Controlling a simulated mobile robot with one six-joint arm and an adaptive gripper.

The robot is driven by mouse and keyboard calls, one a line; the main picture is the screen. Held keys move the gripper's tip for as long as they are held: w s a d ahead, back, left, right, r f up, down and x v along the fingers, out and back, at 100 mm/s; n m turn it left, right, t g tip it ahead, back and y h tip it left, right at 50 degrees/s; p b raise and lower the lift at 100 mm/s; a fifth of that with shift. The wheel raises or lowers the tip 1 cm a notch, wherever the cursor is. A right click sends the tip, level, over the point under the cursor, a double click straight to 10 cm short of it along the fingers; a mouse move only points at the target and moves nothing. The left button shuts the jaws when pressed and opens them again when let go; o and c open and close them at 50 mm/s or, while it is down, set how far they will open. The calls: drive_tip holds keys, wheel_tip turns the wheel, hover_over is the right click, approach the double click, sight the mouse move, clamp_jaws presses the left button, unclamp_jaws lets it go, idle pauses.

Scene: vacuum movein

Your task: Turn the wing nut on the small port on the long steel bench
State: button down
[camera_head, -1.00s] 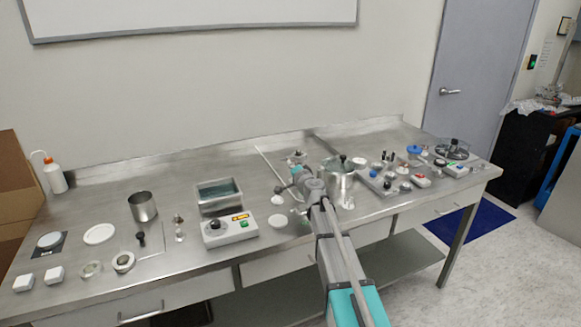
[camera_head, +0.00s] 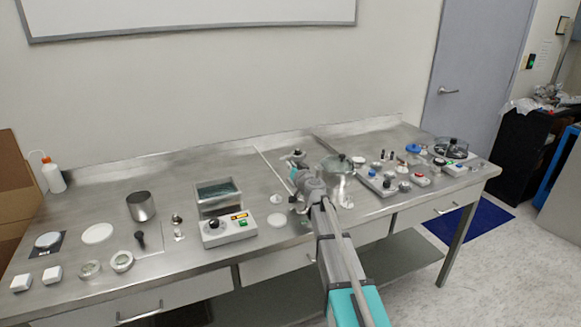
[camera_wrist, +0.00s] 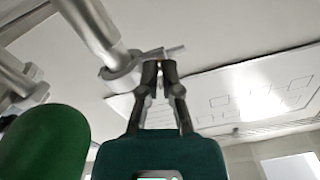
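In the wrist view, a steel pipe port (camera_wrist: 92,28) carries a ring clamp (camera_wrist: 120,70) with a short metal bolt and wing nut (camera_wrist: 175,49) sticking out to the right. My gripper (camera_wrist: 160,66) has its two dark fingertips close together at this wing nut and looks shut on it. The tips hide part of the nut. In the head view, my gripper (camera_head: 296,188) is low over the middle of the long steel bench (camera_head: 215,172), left of a steel pot (camera_head: 341,186). The small port and wing nut are too small to make out there.
A control box with a bath (camera_head: 229,228) stands left of my arm. A steel cup (camera_head: 141,206) and small white parts lie farther left. Several small fittings and a blue-topped item (camera_head: 413,149) crowd the right side. The back middle of the bench is clearer.

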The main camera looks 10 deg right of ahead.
drive_tip(key=shift+w+d+n, duration=0.1)
drive_tip(key=shift+w+n, duration=0.15)
drive_tip(key=shift+n, duration=0.15)
drive_tip(key=c, duration=1)
unclamp_jaws()
drive_tip(key=shift+r, duration=0.1)
drive_tip(key=shift+s, duration=0.15)
drive_tip(key=shift+m, duration=0.5)
